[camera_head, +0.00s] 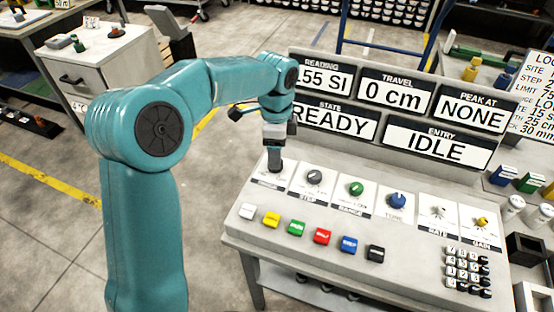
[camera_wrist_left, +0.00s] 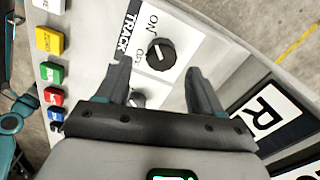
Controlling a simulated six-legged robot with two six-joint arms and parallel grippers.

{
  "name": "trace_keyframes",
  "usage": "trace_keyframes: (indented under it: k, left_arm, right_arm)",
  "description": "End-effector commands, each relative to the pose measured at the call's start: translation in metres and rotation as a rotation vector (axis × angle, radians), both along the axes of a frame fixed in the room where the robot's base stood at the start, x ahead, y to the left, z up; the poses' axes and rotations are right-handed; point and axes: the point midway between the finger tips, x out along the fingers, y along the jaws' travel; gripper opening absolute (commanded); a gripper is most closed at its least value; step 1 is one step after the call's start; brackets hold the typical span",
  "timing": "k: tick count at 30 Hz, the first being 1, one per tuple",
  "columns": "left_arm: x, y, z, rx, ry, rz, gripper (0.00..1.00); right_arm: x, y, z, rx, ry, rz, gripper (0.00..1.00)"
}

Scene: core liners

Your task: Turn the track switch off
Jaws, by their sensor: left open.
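The track switch (camera_wrist_left: 160,53) is a round black knob on a white plate marked TRACK, ON and OFF in the left wrist view. Which mark its pointer faces is too small to tell. My left gripper (camera_wrist_left: 157,67) is open and empty, with the knob showing just past the gap between its fingertips. In the head view my left gripper (camera_head: 275,164) points down over the leftmost plate of the sloped console (camera_head: 240,232) and hides the switch there. Contact with the knob cannot be told. My right gripper is in neither view.
A grey knob (camera_head: 314,176), a green knob (camera_head: 356,188) and a blue knob (camera_head: 397,199) stand in the same row. Several coloured buttons (camera_head: 296,229) lie in front, with a keypad (camera_head: 466,270) at right. A display panel (camera_head: 385,75) rises behind, its state reading READY.

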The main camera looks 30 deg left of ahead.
Motion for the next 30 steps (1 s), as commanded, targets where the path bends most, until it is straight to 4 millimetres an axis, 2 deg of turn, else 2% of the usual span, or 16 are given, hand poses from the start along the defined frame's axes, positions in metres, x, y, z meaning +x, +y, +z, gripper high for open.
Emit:
trace_keyframes:
  k: [1, 6, 17, 18, 20, 21, 23, 30]
  left_arm:
    - [0.0, 0.0, -0.011, 0.0, 0.004, 0.0, 0.67]
    - [0.001, 0.0, -0.031, -0.001, 0.003, 0.0, 0.67]
    - [0.003, 0.0, -0.038, 0.0, 0.001, -0.001, 0.67]
    - [0.003, 0.0, -0.037, 0.0, 0.001, -0.001, 0.6]
    - [0.003, 0.0, -0.037, 0.0, 0.001, -0.001, 0.41]
    - [0.003, 0.0, -0.037, 0.0, 0.001, -0.001, 0.28]
    - [0.003, 0.0, -0.037, 0.0, 0.001, -0.001, 0.1]
    - [0.003, 0.0, -0.037, -0.001, 0.002, 0.011, 0.11]
  right_arm:
    - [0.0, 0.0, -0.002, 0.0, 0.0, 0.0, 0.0]
    - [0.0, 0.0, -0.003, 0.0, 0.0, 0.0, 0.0]
    - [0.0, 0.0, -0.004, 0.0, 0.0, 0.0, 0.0]
    - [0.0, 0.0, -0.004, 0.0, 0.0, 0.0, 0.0]
    - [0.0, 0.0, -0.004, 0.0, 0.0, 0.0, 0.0]
    - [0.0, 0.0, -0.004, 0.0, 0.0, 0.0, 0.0]
    - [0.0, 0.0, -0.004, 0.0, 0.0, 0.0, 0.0]
    - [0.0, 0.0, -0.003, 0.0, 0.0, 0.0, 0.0]
